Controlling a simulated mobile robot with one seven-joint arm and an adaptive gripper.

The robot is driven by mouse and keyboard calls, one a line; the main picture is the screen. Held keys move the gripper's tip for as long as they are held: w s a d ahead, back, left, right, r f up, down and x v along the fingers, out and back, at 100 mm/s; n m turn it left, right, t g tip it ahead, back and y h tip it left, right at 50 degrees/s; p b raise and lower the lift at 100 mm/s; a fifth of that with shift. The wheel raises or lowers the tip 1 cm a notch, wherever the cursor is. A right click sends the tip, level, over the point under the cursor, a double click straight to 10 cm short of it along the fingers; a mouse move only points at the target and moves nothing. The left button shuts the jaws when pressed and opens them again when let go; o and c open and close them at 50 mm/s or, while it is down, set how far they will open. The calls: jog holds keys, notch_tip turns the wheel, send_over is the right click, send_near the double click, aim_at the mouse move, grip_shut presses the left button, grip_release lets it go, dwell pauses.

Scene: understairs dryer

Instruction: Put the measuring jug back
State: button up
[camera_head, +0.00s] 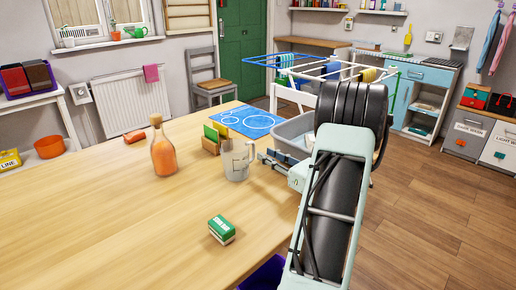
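The measuring jug (236,163), clear grey with markings, stands upright on the wooden table, left of my gripper. A blue mat (262,121) with white circle outlines lies on the table behind it. My gripper (268,158) reaches in from the right at about the height of the jug's upper half, with its dark fingertips close to the jug's right side. I cannot tell whether they touch the jug or how far apart they are. My arm hides part of the table's right edge.
An orange bottle (163,152) with a cork stands left of the jug. A wooden holder (210,145) with green and yellow cards stands just behind the jug. A small green-and-white box (222,230) lies nearer. A grey tub (293,136) is behind my gripper. The table's left part is clear.

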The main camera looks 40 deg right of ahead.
jog(key=s, duration=0.5)
jog(key=shift+d+p, duration=0.2)
jog(key=shift+p, duration=0.1)
